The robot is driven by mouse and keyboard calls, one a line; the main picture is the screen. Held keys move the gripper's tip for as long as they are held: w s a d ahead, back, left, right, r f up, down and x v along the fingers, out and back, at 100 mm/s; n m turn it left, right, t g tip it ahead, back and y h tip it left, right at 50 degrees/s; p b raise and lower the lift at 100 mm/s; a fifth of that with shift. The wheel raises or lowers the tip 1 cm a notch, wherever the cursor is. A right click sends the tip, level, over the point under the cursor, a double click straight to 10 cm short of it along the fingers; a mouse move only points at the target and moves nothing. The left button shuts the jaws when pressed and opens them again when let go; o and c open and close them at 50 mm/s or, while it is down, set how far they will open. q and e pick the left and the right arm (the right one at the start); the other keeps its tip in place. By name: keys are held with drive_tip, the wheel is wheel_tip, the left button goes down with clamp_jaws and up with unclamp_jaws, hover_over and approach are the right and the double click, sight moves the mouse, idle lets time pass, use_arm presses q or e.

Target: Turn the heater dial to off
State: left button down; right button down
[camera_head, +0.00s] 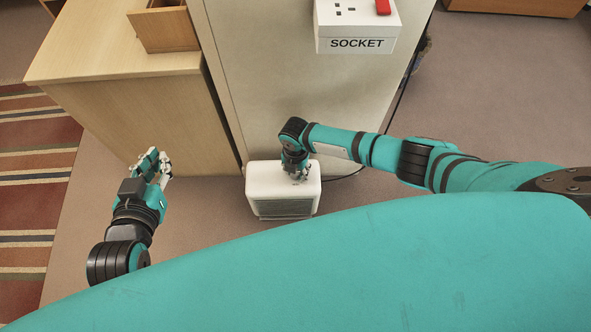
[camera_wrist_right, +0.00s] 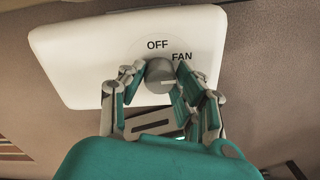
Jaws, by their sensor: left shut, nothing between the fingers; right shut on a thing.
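The white heater (camera_head: 262,181) stands on the floor against the beige cabinet, its grille facing me. In the right wrist view its top (camera_wrist_right: 85,60) carries a round grey dial (camera_wrist_right: 159,74). "OFF" is printed above the dial and "FAN" at its upper right. A pale pointer line on the dial points right, below the word FAN; the fingers hide what lies further round. My right gripper (camera_head: 296,174) is down on the heater top, and its fingers (camera_wrist_right: 158,88) are shut on the dial from both sides. My left gripper (camera_head: 160,166) is shut and empty, left of the heater.
A white socket box (camera_head: 356,40) with a red switch is on the beige cabinet (camera_head: 275,80) above the heater. A wooden desk (camera_head: 130,110) with an open box (camera_head: 165,28) stands at left. A dark cable (camera_head: 346,175) runs right of the heater. A striped rug (camera_head: 35,190) lies far left.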

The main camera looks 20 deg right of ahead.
drive_tip(key=shift+s, duration=0.1)
drive_tip(key=c, duration=1)
unclamp_jaws()
drive_tip(key=shift+o, duration=0.3)
wheel_tip(320, 180, up, 12)
